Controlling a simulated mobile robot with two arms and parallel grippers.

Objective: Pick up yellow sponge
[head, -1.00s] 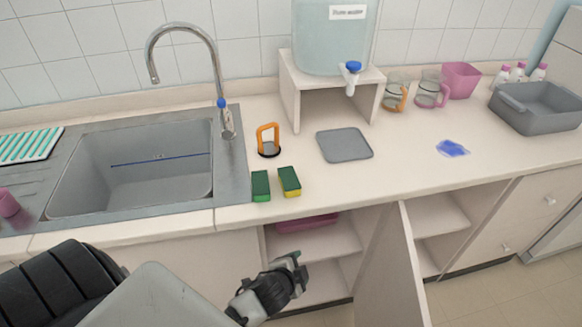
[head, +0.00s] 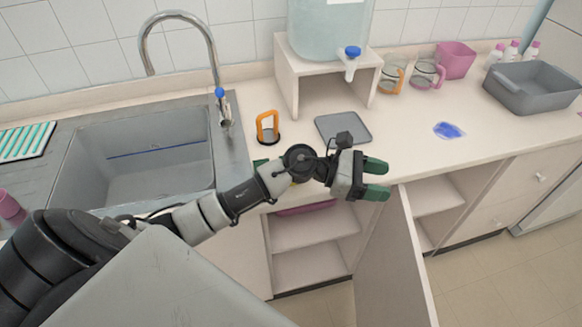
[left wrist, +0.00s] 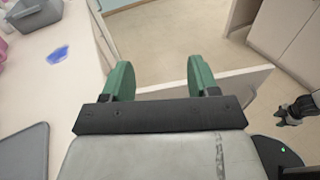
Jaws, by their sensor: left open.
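My left gripper (head: 377,178) is open and empty, over the counter's front edge, with its green fingertips pointing right. In the left wrist view its two green fingers (left wrist: 159,75) stand apart with nothing between them. The yellow sponge is almost fully hidden behind my left wrist; only a trace of yellow (head: 293,184) shows under it. A green sponge (head: 259,162) beside it is mostly covered by my forearm, with a dark green corner showing. The left gripper's fingers are right of both sponges. A dark shape at the right edge of the left wrist view may be my right gripper (left wrist: 298,110).
An orange-handled item (head: 267,128) stands behind the sponges, near the sink (head: 150,165). A grey mat (head: 352,128) lies behind my gripper. An open cabinet door (head: 385,255) stands below the counter. The counter around the blue stain (head: 447,130) is mostly clear.

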